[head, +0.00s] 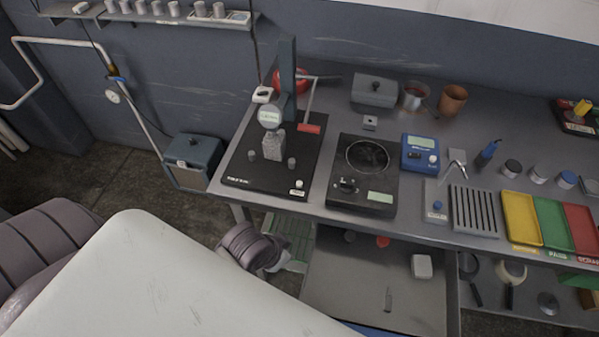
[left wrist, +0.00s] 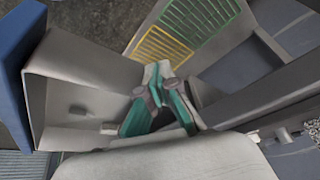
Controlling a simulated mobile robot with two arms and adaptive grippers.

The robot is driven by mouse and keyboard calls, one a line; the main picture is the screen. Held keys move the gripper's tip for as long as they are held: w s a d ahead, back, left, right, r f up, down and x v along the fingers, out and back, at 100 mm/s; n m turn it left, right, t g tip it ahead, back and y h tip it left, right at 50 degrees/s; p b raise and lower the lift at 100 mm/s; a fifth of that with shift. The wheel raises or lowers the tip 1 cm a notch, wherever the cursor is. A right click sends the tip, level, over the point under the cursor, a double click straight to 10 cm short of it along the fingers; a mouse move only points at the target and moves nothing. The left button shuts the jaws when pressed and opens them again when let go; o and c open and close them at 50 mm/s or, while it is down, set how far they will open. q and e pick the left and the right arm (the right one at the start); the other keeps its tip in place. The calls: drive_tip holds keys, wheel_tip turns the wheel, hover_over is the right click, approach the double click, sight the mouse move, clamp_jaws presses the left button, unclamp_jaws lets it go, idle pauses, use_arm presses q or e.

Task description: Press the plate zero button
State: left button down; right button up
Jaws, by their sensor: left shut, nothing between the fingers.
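A black plate (head: 255,172) with a dial gauge (head: 269,116) on an upright stand lies at the left end of the workbench. A small pale button (head: 298,184) sits at its front right corner, above a small label too small to read; it looks like the plate zero button. My left gripper (left wrist: 157,76) has teal fingers and is shut and empty. In the head view, my left arm's dark end is below the bench's front edge, left of the open drawer, apart from the button. Its fingers are hard to make out there. My right gripper is not in view.
An open drawer (head: 330,270) juts out below the bench, holding a white block (head: 421,266). A black scale (head: 362,204), a blue device (head: 420,154) and coloured trays (head: 521,216) stand to the plate's right. A dark box (head: 193,151) stands at left.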

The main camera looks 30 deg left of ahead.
use_arm(q)
drive_tip(key=w+d+r+m+t+h+p, duration=0.1)
drive_tip(key=w+d+r+m+h, duration=0.1)
drive_tip(key=w+r+m, duration=0.35)
drive_tip(key=w+d+r+m+t+h+p, duration=0.1)
drive_tip(key=w+d+r+m+h, duration=0.15)
drive_tip(key=r, duration=0.55)
drive_tip(key=w+a+r+m, duration=0.4)
drive_tip(key=w+a, duration=0.4)
drive_tip(key=a, duration=0.2)
drive_tip(key=shift+w+r+m+t, duration=0.25)
drive_tip(key=shift+r+m+t, duration=0.05)
drive_tip(key=shift+r, duration=0.2)
drive_tip(key=shift+f, duration=0.1)
drive_tip(key=b, duration=0.7)
hover_over(298, 184)
wheel_tip(298, 184, down, 7)
drive_tip(key=shift+r, duration=0.2)
drive_tip(key=shift+a+f, duration=0.1)
drive_tip(key=shift+f, duration=0.9)
drive_tip(key=shift+f, duration=0.1)
